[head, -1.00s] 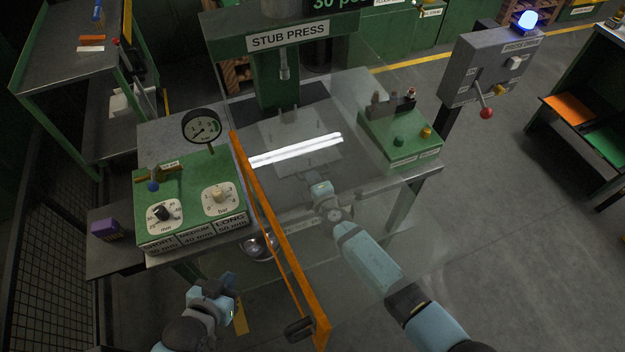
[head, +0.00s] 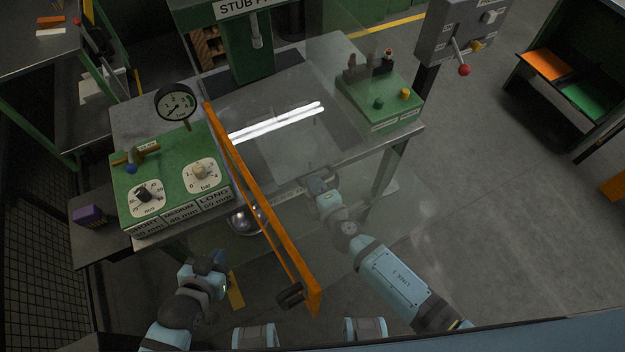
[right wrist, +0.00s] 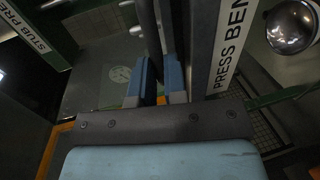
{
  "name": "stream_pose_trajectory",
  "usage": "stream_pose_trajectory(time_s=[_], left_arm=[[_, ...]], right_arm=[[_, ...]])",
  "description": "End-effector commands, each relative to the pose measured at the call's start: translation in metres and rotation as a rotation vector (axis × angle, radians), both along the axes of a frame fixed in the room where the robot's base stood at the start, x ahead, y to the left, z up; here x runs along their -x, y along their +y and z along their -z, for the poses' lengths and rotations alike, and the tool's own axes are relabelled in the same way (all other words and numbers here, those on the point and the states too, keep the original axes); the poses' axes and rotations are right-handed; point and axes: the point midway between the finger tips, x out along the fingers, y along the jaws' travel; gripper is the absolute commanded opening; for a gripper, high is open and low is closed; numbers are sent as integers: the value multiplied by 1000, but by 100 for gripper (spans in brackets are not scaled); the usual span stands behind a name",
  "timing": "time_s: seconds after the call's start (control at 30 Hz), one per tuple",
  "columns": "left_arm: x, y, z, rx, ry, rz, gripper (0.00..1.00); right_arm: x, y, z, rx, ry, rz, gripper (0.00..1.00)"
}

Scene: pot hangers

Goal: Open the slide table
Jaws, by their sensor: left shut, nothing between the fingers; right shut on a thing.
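The slide table looks like the grey plate (head: 290,148) on the press bench, seen through a clear panel in the head view. In the right wrist view the plate (right wrist: 95,85) carries a faint round mark. My right gripper (head: 320,180) is at the bench's front edge, shut on a dark bar-like handle. In the right wrist view the handle (right wrist: 149,35) runs between the blue fingers (right wrist: 160,82), beside the bench's lettered edge (right wrist: 222,60). How the handle joins the plate is hidden. My left gripper (head: 215,260) is shut and empty, low and left of the orange-edged guard.
The clear guard's orange edge (head: 250,195) slants across the bench front, with a dark grip (head: 290,294) at its low end. A green dial box (head: 172,180) stands left, a green button box (head: 382,98) right.

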Motion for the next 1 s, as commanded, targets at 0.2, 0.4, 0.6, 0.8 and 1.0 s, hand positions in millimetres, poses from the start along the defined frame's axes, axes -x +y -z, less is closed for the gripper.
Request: stream_pose_trajectory(time_s=[0.2,0.4,0.6,0.8,1.0], left_arm=[[0,0,-1,1,-2,1,0],[0,-1,-1,1,-2,1,0],[0,0,0,1,-2,1,0],[0,0,3,1,-2,1,0],[0,0,6,0,-1,0,0]], right_arm=[[0,0,0,0,0,0,23],[0,0,0,0,0,0,23],[17,-7,-2,0,2,0,23],[48,-20,-10,0,1,0,23],[66,-27,-14,0,1,0,23]])
